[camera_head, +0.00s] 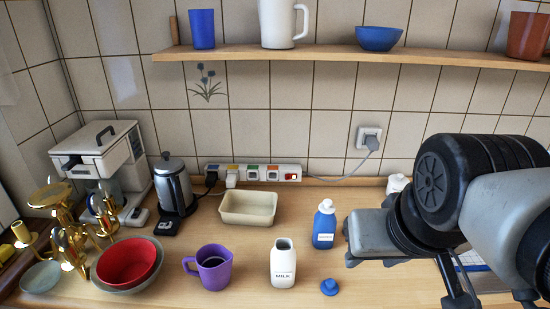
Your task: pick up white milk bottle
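The white milk bottle (283,263) stands upright on the wooden counter, near the front middle. It has a "MILK" label and an open, uncapped top. My gripper (372,237) is at the right on the end of my arm, above the counter and apart from the bottle. Its fingers cannot be made out, so whether it is open or shut does not show. Nothing is seen held in it.
A purple mug (213,268) stands left of the bottle. A blue bottle (324,224) and a blue cap (329,287) are at its right. A cream tray (248,208) lies behind. A red bowl (127,262) is farther left. A shelf (240,53) runs above.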

